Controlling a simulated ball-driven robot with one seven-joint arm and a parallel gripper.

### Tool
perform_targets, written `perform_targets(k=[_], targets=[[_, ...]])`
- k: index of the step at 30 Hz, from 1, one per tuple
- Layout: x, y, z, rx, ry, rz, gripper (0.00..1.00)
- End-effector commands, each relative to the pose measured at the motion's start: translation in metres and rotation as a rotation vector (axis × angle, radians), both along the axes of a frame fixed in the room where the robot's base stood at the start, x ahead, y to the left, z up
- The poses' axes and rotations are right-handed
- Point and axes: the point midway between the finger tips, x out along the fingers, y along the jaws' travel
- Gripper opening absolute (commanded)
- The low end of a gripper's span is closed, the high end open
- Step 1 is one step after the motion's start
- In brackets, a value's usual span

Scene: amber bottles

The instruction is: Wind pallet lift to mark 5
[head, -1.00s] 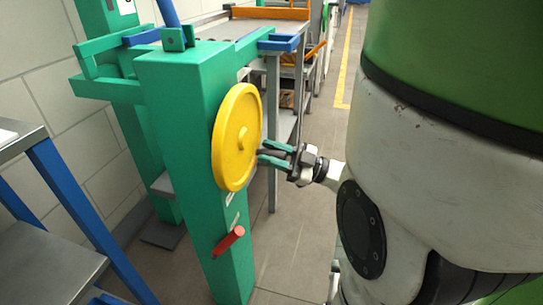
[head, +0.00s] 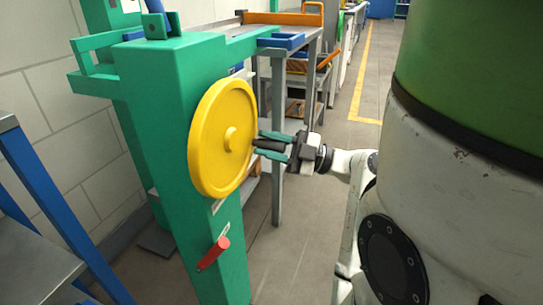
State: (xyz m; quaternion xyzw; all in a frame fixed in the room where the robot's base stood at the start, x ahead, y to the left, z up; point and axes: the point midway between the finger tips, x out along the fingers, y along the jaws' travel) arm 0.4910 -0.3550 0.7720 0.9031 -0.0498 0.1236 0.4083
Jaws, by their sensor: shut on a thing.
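The pallet lift is a green post (head: 165,95) with a yellow handwheel (head: 208,140) on its near face. The wheel has a round hub and a dark crank handle (head: 268,145) that sticks out to the right from the wheel's right side. My gripper (head: 275,146) is shut on this handle, with its green fingers on either side of it. A red lever (head: 214,253) sits on the post below the wheel. Small pale labels show near the wheel, but I cannot read any mark on them.
A blue-framed metal rack (head: 45,200) stands at the left. A workbench with a blue tray (head: 283,41) and an orange rail (head: 275,18) is behind the post. Bare floor with a yellow line lies beyond my gripper.

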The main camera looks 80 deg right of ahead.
Motion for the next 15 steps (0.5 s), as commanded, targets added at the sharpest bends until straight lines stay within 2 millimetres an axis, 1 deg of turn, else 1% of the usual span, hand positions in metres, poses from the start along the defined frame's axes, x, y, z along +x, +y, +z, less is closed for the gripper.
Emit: perform_targets(k=[2, 7, 15], targets=[[0.000, -0.002, 0.001, -0.043, 0.008, 0.000, 0.00], [-0.001, -0.006, 0.010, -0.128, 0.031, -0.001, 0.00], [-0.003, -0.012, 0.036, -0.136, 0.034, -0.001, 0.00]])
